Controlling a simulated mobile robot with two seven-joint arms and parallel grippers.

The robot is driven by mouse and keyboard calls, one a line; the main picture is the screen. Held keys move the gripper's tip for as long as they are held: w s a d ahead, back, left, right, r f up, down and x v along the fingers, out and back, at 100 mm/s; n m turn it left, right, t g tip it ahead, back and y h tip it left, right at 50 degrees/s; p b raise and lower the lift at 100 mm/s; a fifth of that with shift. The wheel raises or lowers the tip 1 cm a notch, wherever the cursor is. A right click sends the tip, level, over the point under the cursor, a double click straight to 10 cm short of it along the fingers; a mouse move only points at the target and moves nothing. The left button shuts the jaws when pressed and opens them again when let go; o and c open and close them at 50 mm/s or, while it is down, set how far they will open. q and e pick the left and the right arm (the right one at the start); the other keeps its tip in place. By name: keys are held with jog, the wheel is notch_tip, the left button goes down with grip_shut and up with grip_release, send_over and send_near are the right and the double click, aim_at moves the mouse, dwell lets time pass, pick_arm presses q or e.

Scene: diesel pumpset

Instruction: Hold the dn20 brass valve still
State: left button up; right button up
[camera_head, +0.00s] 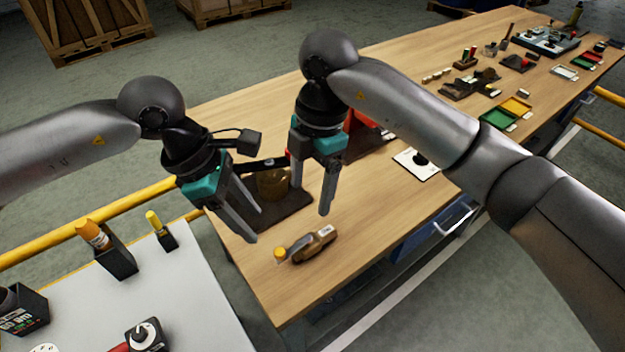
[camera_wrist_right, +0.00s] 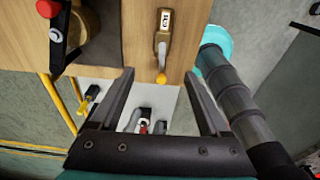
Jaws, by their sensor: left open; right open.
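The brass valve (camera_head: 318,243) lies on the wooden bench near its front edge, with a grey part and a yellow end (camera_head: 280,253) toward the left. In the right wrist view, the brass valve (camera_wrist_right: 164,22) is near the top centre, its yellow end pointing down between the finger lines. My right gripper (camera_head: 311,199) is open and empty, fingers pointing down, above and behind the valve. It also shows open in its wrist view (camera_wrist_right: 158,76). My left gripper (camera_head: 256,225) is open and empty, to the left of the valve and apart from it.
A white side table (camera_head: 190,290) carries black holders. A yellow rail (camera_head: 110,212) runs at the left. A white card (camera_head: 418,165) lies right of the right gripper. Bare wood surrounds the valve.

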aim_at(313, 238)
jog(key=shift+t+h, duration=0.4)
jog(key=shift+h, duration=0.2)
notch_tip(313, 238, down, 14)
jog(key=shift+s+d+f, duration=0.1)
jog(key=shift+d, duration=0.05)
grip_shut()
dwell(0.6)
jog(key=shift+c, duration=1.2)
grip_release()
jog(key=shift+c, duration=0.2)
grip_shut()
